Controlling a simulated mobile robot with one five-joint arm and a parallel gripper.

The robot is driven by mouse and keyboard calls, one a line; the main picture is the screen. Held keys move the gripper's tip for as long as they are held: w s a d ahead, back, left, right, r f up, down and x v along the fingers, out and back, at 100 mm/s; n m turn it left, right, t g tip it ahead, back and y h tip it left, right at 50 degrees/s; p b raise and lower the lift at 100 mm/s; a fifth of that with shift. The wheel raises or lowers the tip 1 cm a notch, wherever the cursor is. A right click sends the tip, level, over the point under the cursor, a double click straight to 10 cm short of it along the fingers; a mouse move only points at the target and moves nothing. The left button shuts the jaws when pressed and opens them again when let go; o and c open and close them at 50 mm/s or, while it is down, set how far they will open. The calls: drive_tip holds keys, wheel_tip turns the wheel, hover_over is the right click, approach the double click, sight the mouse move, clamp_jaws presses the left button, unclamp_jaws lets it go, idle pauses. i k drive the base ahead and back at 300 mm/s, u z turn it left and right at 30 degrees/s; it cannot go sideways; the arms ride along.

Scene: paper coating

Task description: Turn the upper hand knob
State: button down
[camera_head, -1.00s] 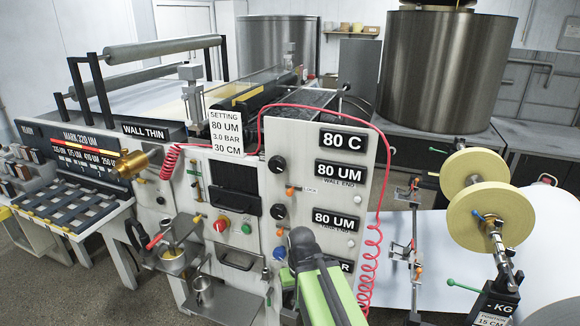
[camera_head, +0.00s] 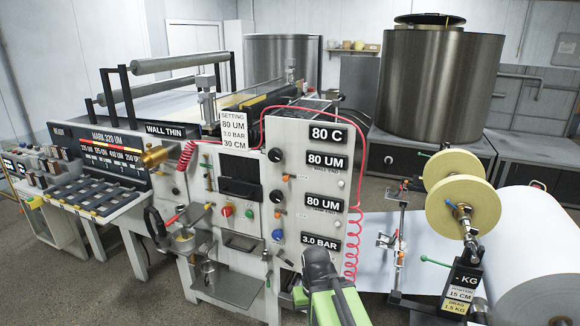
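The upper hand knob (camera_head: 275,155) is a round black knob on the white panel of the coating machine, left of an "80 UM" label (camera_head: 327,162). A matching lower black knob (camera_head: 277,196) sits beneath it, left of a second "80 UM" label. My gripper (camera_head: 316,258) is dark, on a green arm at the bottom of the view. It shows in front of the panel's lower part, well below both knobs and apart from the upper one. Its fingers cannot be made out, so I cannot tell whether it is open or shut.
A coiled red hose (camera_head: 354,240) hangs along the panel's right edge. A brass cylinder (camera_head: 155,157) juts out at left, above a small cup (camera_head: 183,236). A blue knob (camera_head: 277,235) and a 3.0 BAR label (camera_head: 320,242) sit low on the panel. Yellow rolls (camera_head: 465,203) stand at right.

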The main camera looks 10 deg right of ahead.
sight(274, 155)
drive_tip(key=u, duration=0.2)
drive_tip(key=i, duration=0.8)
drive_tip(key=z, duration=0.3)
drive_tip(key=k, duration=0.1)
drive_tip(key=u, duration=2.85)
drive_tip(key=k, duration=0.65)
drive_tip(key=z, duration=0.4)
drive_tip(key=i, duration=0.5)
drive_tip(key=u, duration=0.05)
